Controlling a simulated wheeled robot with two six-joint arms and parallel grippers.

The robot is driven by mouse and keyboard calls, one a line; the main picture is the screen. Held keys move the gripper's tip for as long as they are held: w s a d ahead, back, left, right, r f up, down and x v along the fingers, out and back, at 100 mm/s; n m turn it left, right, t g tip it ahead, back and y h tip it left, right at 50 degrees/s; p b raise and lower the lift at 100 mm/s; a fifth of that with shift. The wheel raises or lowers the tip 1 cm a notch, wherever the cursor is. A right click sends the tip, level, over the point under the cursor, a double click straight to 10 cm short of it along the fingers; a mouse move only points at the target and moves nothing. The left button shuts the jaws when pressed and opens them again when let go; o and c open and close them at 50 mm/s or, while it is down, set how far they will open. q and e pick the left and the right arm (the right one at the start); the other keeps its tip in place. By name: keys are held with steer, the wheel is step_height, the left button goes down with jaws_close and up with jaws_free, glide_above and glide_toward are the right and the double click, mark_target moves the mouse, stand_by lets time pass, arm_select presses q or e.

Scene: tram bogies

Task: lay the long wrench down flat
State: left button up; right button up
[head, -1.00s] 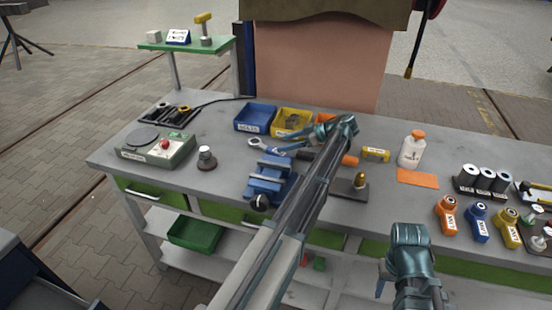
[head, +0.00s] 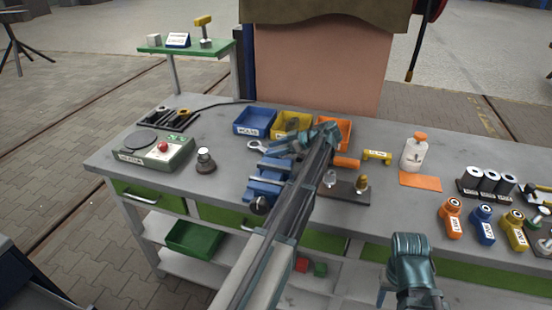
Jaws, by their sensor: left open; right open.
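The long wrench (head: 257,146) lies on the grey bench behind the blue vise (head: 268,182), its pale ring end to the left. The rest of it runs right toward my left gripper and is partly hidden, so I cannot tell whether all of it rests flat. My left gripper (head: 287,141) is open, just above the wrench and in front of the bins; any contact is unclear. My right gripper (head: 384,292) is open and empty in front of the bench, its fingers mostly hidden.
Blue (head: 255,121), yellow (head: 292,124) and orange (head: 343,127) bins stand behind. A dark block with a brass piece (head: 362,183) is right of my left arm. A white bottle (head: 413,152) stands farther right. Bench left of the vise has free room.

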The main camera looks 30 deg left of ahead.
arm_select(q)
jaws_close()
steer(key=shift+r, duration=0.1)
stand_by(0.4)
step_height(320, 180, up, 10)
steer(key=p, duration=1)
